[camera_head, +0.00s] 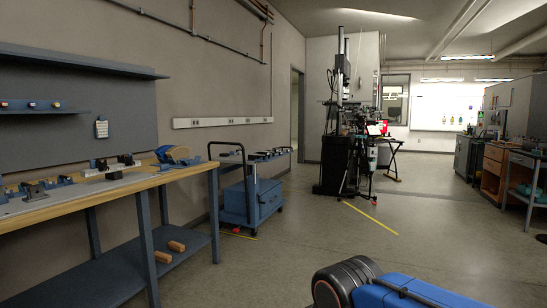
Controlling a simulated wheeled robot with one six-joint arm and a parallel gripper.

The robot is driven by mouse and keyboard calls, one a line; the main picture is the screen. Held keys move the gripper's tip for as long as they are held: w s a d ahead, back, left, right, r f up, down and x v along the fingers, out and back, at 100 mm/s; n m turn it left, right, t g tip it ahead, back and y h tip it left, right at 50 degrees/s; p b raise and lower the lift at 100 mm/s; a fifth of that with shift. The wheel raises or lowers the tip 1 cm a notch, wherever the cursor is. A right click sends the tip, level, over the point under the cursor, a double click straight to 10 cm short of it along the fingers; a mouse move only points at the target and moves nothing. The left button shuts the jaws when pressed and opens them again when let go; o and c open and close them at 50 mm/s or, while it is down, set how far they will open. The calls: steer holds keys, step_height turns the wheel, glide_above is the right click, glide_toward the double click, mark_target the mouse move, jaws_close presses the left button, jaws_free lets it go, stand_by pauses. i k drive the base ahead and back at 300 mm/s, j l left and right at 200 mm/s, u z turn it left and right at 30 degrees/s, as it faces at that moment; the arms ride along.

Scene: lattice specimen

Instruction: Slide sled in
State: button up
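I cannot pick out a sled for certain in this head view. A tall dark machine (342,130) with upright columns stands at the back, right of the doorway; its details are too small to tell. A blue cart (250,200) with small dark parts on its top stands against the left wall. Part of my own blue and black arm shows at the bottom right. My gripper is out of view.
A wooden-topped workbench (90,197) with blue fixtures runs along the left, with two wooden blocks on its lower shelf (135,265). Cabinets (493,165) line the far right. The grey floor (300,250) in the middle is clear, with a yellow line (372,217).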

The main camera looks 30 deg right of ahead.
mark_target(251, 157)
steer(key=i+l+z, duration=0.4)
steer(key=i, duration=0.2)
steer(key=i+z, duration=0.45)
steer(key=i, duration=1.4)
